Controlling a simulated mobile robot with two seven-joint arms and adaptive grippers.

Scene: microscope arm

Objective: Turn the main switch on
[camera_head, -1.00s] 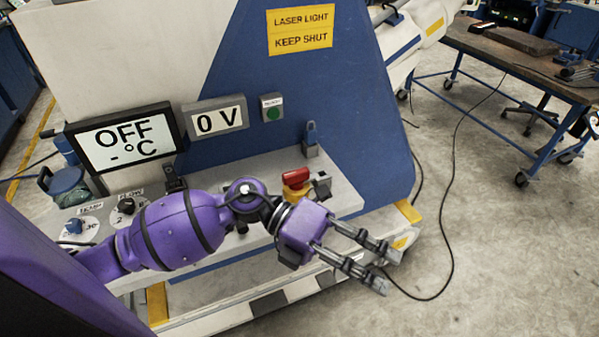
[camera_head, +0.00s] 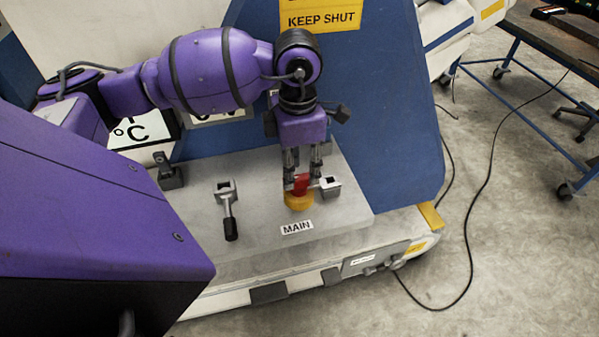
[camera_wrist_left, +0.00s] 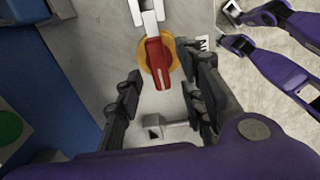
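The main switch is a red knob (camera_head: 301,184) on a round yellow base (camera_head: 298,201), behind a "MAIN" label (camera_head: 297,228) on the grey ledge. The red knob (camera_wrist_left: 158,64) also shows in the left wrist view, with a pale line along it. My left gripper (camera_head: 302,178) points down at the knob, its fingers apart on either side of it. In the left wrist view, the left gripper (camera_wrist_left: 158,80) is open, with a gap between each finger and the knob. I cannot tell whether the fingertips reach beside it. My right gripper is not in view.
A grey bracket (camera_head: 329,187) stands close right of the knob. A lever with a black handle (camera_head: 230,229) is on the left. A blue sloping panel (camera_head: 385,130) rises behind the ledge (camera_head: 345,213). A cable (camera_head: 470,235) lies on the floor.

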